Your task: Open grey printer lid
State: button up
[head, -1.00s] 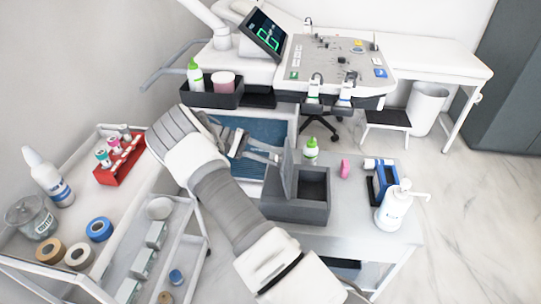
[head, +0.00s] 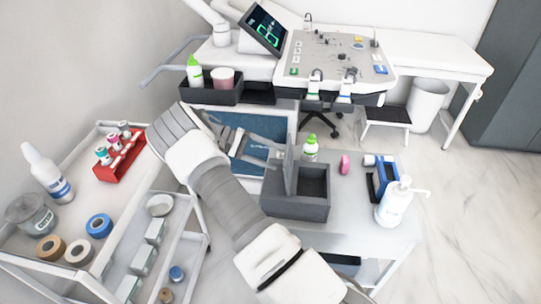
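The grey printer (head: 312,208) is a dark grey box on the white table below the console. Its grey lid (head: 291,168) stands roughly upright at the box's left side, and the box's top is open on the right. My gripper (head: 279,155) is to the left of the lid, its fingers pointing right toward it. The fingers look spread apart with nothing between them. I cannot tell whether a fingertip touches the lid. My forearm passes in front of the table's left part.
A green-capped bottle (head: 311,150) stands behind the printer. A pink item (head: 345,164), a blue holder (head: 382,178) and a white pump bottle (head: 394,205) are to its right. A trolley with a red rack (head: 120,158) is at left. The console (head: 335,55) is behind.

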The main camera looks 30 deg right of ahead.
jog(key=shift+w, duration=0.15)
jog(key=v, duration=1.2)
dwell(0.3)
dwell(0.4)
